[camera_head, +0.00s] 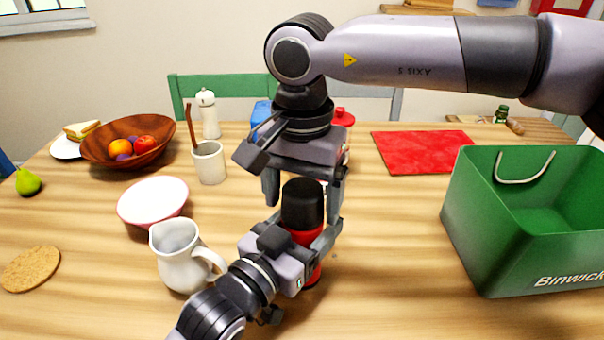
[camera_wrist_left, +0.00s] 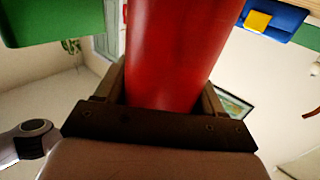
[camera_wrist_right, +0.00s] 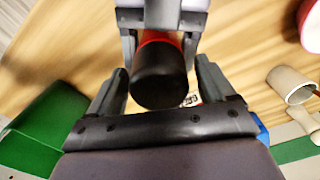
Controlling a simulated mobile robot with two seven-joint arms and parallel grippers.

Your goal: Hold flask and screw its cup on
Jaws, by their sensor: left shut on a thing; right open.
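The red flask (camera_head: 314,273) stands upright in the head view, with its black cup (camera_head: 302,204) on top. My left gripper (camera_head: 312,240) is shut on the flask's red body, which fills the middle of the left wrist view (camera_wrist_left: 178,50). My right gripper (camera_head: 305,190) points down from above with its fingers on either side of the cup. In the right wrist view the cup (camera_wrist_right: 159,78) sits between the open fingers, apart from them. Whether the cup is fully seated on the flask cannot be told.
A white pitcher (camera_head: 177,262) stands close left of my left gripper. A bowl (camera_head: 153,198), a beige mug (camera_head: 209,163) and a wooden fruit bowl (camera_head: 108,152) are farther left. A green crate (camera_head: 480,225) stands at the right, and a red mat (camera_head: 420,152) lies behind.

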